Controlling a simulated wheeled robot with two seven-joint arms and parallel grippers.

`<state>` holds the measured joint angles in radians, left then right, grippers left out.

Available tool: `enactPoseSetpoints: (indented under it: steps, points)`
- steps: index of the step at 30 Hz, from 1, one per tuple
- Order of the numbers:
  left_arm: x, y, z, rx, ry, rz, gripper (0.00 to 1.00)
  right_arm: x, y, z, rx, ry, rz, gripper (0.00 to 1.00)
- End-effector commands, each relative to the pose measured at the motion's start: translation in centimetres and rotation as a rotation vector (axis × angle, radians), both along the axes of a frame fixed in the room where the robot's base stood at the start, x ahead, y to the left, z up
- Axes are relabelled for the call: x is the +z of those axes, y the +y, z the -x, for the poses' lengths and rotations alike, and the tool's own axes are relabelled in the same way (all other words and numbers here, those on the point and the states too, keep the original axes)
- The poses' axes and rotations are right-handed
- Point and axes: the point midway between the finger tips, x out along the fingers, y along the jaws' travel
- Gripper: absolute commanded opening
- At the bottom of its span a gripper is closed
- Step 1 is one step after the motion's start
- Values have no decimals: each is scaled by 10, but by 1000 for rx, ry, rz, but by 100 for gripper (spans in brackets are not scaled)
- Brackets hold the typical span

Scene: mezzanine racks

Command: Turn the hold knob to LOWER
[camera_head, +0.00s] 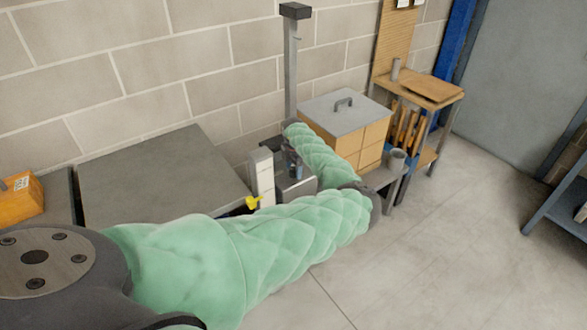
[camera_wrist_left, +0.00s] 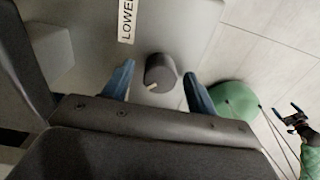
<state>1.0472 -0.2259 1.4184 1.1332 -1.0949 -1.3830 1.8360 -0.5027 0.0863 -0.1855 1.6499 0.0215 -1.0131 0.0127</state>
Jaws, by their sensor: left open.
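The hold knob (camera_wrist_left: 161,70) is a dark round knob on a grey panel in the left wrist view. Its pale pointer mark is on the lower left of its face, turned away from the LOWER label (camera_wrist_left: 127,18). My left gripper (camera_wrist_left: 159,76) is open, with one blue finger on each side of the knob and a visible gap to each. In the head view my left gripper (camera_head: 291,166) is small beside the grey unit at the post, and the knob is hidden.
A grey table top (camera_head: 160,170) lies left of the unit, with a yellow piece (camera_head: 253,202) by its corner. A grey post (camera_head: 291,70) rises behind. A wooden drawer cabinet (camera_head: 345,130) and a cup (camera_head: 397,160) stand to the right.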

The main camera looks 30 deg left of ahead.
Motion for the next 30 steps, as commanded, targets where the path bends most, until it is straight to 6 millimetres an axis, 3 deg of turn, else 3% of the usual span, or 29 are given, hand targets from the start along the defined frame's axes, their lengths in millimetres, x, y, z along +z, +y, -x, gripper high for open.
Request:
enactPoseSetpoints:
  steps: [11,12,19,30]
  points:
    - [-8,0,0,0,-1,-1,58,-6,-1,0,1,-4,1,100]
    - [-8,0,0,0,0,-1,56,-6,-1,0,1,-4,1,100]
    - [-8,0,0,0,-1,-1,13,-6,-1,-1,1,-6,1,100]
    - [-8,0,1,-59,1,-1,13,-6,-1,0,1,-8,2,100]
